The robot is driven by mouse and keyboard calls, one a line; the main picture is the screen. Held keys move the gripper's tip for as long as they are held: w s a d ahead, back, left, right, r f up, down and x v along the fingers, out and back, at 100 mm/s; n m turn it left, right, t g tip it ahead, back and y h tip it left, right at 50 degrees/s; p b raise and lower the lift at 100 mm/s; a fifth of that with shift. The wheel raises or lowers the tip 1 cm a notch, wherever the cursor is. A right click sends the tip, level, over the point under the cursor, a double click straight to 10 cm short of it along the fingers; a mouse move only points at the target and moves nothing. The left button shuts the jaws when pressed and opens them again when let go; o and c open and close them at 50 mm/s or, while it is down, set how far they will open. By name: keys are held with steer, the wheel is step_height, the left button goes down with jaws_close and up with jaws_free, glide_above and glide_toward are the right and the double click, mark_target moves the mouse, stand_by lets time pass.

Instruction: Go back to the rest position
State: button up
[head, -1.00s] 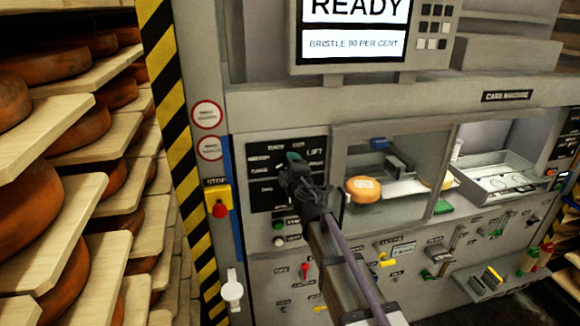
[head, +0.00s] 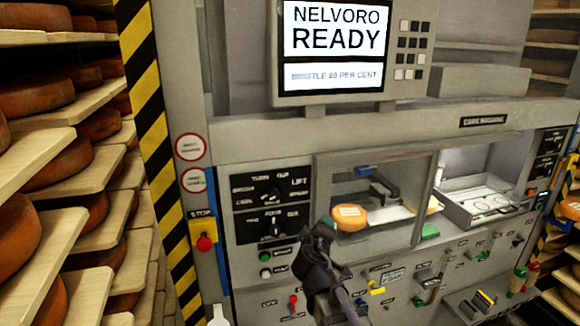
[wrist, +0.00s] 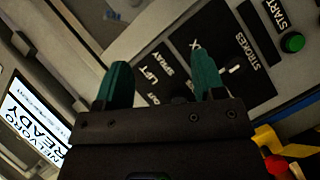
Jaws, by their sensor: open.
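My gripper (head: 328,226) is in front of the care machine's panel, below and right of the black dial plates. In the wrist view my gripper (wrist: 162,88) shows two teal fingers, apart with nothing between them. Beyond the fingers are the dial panel (wrist: 240,65) and the green start button (wrist: 292,43). In the head view the dial panel (head: 268,190) is now clear of my arm.
The machine's screen (head: 333,40) reads NELVORO READY. An orange cheese wheel (head: 360,215) sits in the machine's window bay. A red stop button (head: 204,243) is on the left post. Shelves of cheese wheels (head: 50,150) stand at the left. An open tray (head: 485,205) is at the right.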

steer(key=s+d+f+m+g+y+b, duration=0.1)
steer(key=s+d+f+m+g+b, duration=0.2)
steer(key=s+f+g, duration=0.2)
steer(key=s+d+f+m+g+y+b, duration=0.1)
steer(key=s+d+f+m+g+b, duration=0.2)
steer(key=s+f, duration=0.6)
steer(key=s+d+f+m+g+y+b, duration=0.1)
steer(key=s+d+f+m+g+b, duration=0.2)
steer(key=s+f+g, duration=0.3)
steer(key=shift+s+d+f+m+g+b, duration=0.45)
steer(key=shift+s+f+b, duration=0.3)
steer(key=shift+f, duration=1.35)
